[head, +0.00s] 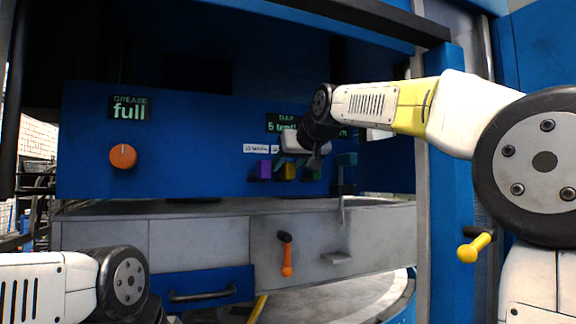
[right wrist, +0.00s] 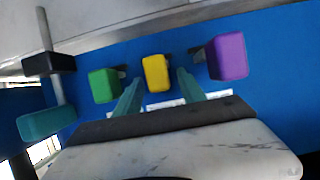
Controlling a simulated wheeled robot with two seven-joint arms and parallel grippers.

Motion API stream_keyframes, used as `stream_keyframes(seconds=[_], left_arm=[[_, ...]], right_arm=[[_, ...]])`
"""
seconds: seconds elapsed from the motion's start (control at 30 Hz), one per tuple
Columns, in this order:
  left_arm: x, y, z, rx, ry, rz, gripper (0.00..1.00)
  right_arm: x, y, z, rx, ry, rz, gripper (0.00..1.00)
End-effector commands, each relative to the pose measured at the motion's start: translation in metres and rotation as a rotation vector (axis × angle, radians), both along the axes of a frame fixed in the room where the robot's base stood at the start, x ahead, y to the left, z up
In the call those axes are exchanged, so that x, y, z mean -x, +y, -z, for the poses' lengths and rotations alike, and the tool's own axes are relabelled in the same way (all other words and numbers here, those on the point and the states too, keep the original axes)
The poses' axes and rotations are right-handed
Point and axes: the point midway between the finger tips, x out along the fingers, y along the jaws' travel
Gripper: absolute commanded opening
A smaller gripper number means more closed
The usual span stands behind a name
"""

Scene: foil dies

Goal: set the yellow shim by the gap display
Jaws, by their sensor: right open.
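The yellow shim (head: 289,171) is a small block on the blue panel, between the purple block (head: 263,170) and the green block (head: 313,174). The gap display (head: 282,124) above reads "5 tenths", partly hidden by my right arm. My right gripper (head: 303,161) is in front of the panel at the blocks. In the right wrist view its teal fingers are apart, and the yellow shim (right wrist: 155,72) shows between and just past the fingertips; I cannot tell if they touch it. My left arm shows at lower left, but its gripper is out of view.
A teal block (head: 346,159) and a thin metal rod stand right of the green block. An orange knob (head: 123,156) sits under the grease display (head: 129,108), which reads "full". An orange lever (head: 286,258) and a yellow handle (head: 476,247) stick out lower down.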

Motion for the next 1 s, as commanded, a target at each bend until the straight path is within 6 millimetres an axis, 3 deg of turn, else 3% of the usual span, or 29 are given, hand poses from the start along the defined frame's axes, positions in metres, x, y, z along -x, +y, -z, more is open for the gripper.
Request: stream_keyframes(seconds=[0.13, 0.37, 1.0], left_arm=[[0.0, 0.0, 0.0, 0.0, 0.0, 0.0, 0.47], [0.0, 0.0, 0.0, 0.0, 0.0, 0.0, 0.47], [0.0, 0.0, 0.0, 0.0, 0.0, 0.0, 0.47]], right_arm=[[0.0002, -0.0001, -0.0001, 0.0, 0.0, 0.0, 0.45], [0.0004, -0.0001, -0.0001, 0.0, 0.0, 0.0, 0.0], [0.0004, -0.0002, -0.0001, 0.0, 0.0, 0.0, 0.0]])
